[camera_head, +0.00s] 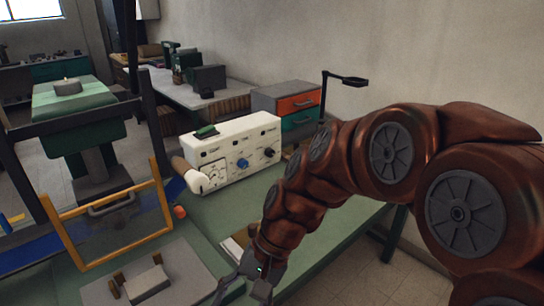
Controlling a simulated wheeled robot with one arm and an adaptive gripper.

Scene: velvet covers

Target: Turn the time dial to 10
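A white control box (231,150) stands on the green table, with a blue knob (243,163) and several smaller dark and white knobs on its front. Its labels and scale numbers are too small to read, so I cannot tell which knob is the time dial or where it points. My gripper (242,291) is at the bottom of the view, in front of and below the box, apart from it. Its fingers are spread and I see nothing between them; the tips are near the frame's lower edge.
A yellow frame (112,224) stands left of the box. A grey plate (190,273) with a light block (147,282) lies at the lower left. A small red-orange object (180,211) lies near the box. The green table (222,213) is mostly clear before the box.

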